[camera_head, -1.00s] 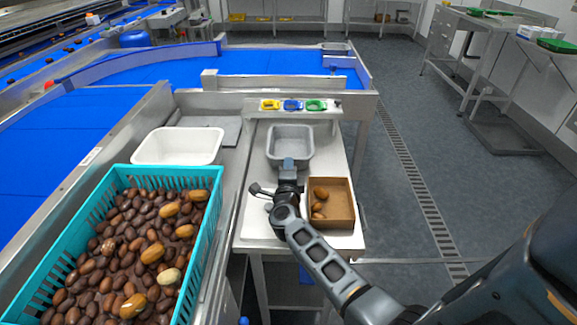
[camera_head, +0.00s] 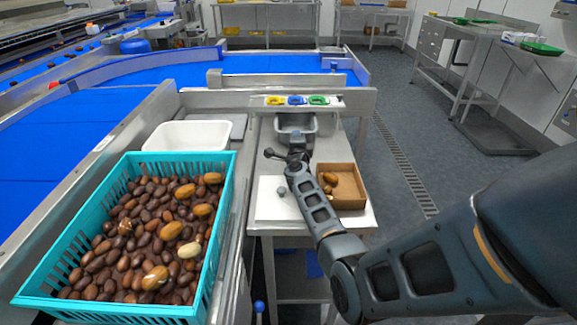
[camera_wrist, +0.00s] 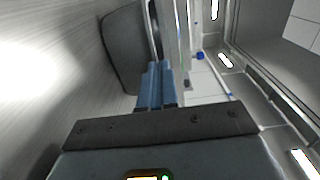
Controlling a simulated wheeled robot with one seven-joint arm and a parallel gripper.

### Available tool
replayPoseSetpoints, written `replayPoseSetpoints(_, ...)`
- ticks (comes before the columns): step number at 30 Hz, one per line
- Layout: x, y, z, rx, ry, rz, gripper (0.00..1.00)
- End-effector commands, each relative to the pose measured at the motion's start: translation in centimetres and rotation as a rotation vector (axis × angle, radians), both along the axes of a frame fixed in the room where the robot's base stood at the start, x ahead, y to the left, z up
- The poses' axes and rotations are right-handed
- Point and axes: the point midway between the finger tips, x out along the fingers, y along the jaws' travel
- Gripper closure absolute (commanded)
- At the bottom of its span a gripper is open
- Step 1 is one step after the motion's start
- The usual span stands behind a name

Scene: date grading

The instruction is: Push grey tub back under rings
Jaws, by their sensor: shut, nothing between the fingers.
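The grey tub (camera_head: 309,124) stands on the narrow metal bench, its far part at the front edge of the ring shelf (camera_head: 340,103). The yellow ring (camera_head: 275,100), blue ring (camera_head: 297,100) and green ring (camera_head: 319,100) sit in a row on that shelf. My gripper (camera_head: 296,136) is shut and empty at the tub's near side. In the wrist view the closed blue fingers (camera_wrist: 155,75) reach up to the side of the grey tub (camera_wrist: 122,50); whether they touch it is hard to tell. The gripper hides part of the tub's near wall.
A brown box (camera_head: 350,202) with a few dates is right of my arm. A white board (camera_head: 272,210) lies on the bench's near part. Left are a white tub (camera_head: 160,140) and a teal crate (camera_head: 222,215) full of dates. Floor lies open to the right.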

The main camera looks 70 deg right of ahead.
Motion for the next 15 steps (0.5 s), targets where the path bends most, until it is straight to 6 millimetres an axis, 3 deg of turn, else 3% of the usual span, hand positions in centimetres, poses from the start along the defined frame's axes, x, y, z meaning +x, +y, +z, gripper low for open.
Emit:
replayPoseSetpoints(3, 0.2, -2.9, -0.5, -0.001, -0.004, -0.003, 1.00)
replayPoseSetpoints(6, 0.7, -4.4, -0.4, 0.000, -0.003, -0.002, 1.00)
replayPoseSetpoints(15, 1.3, -5.8, 0.0, 0.001, -0.001, 0.000, 1.00)
